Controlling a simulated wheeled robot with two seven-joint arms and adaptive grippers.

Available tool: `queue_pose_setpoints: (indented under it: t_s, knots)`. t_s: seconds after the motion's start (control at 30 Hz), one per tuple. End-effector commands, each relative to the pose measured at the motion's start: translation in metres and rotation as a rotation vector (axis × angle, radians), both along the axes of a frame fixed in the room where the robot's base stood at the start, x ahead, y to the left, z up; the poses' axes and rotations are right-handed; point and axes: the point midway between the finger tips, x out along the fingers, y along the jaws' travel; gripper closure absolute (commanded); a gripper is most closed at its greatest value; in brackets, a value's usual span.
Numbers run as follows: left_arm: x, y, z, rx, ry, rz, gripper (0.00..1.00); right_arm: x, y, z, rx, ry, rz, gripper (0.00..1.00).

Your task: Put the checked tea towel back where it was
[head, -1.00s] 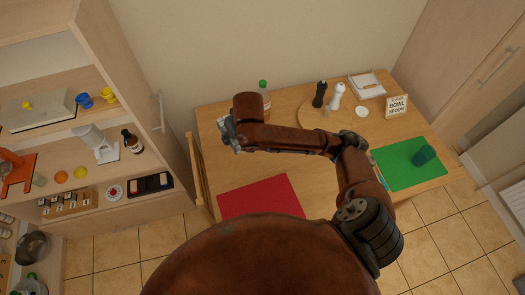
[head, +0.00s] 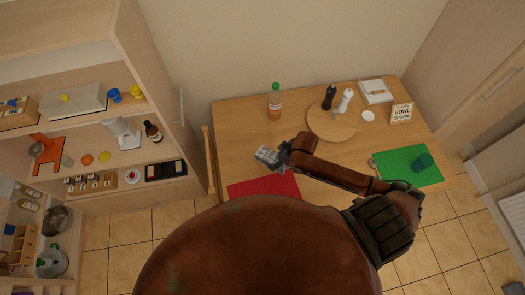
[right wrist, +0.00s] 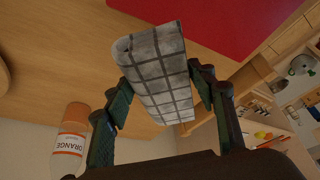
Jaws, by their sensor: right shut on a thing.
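The checked tea towel (head: 266,155) is a folded grey-white cloth with dark grid lines. My right gripper (head: 277,154) is shut on it over the left part of the table, just behind the red mat (head: 264,187). In the right wrist view the towel (right wrist: 160,75) sits between the two dark fingers and sticks out past them, tilted. It appears held above the wooden table (right wrist: 45,50); the exact height is unclear. My left gripper is not in view.
An orange-labelled bottle (head: 275,104) stands behind the gripper. A round board (head: 332,126), two mills, a sign (head: 401,113) and a green mat (head: 398,170) with a cup are to the right. A wooden chair back (head: 209,158) edges the table's left side; shelves stand further left.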

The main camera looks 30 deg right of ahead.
Motion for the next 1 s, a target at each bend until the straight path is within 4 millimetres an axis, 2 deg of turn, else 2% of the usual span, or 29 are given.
queue_pose_setpoints:
  t_s: [0.03, 0.3, 0.5, 0.83, 1.0]
  knots:
    - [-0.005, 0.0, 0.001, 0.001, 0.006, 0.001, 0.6, 0.013, 0.001, -0.003, 0.002, -0.002, -0.003, 0.68]
    - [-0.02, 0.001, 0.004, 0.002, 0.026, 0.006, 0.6, 0.078, 0.001, -0.031, 0.001, -0.003, -0.002, 0.68]
    - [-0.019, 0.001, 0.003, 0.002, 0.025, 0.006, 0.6, 0.105, 0.0, -0.069, 0.001, 0.001, -0.003, 0.68]
    - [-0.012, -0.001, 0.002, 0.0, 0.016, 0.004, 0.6, 0.125, 0.001, -0.094, 0.001, 0.0, -0.003, 0.68]
    - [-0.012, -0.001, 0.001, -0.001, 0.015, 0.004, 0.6, 0.123, 0.0, -0.117, 0.001, 0.001, -0.003, 0.68]
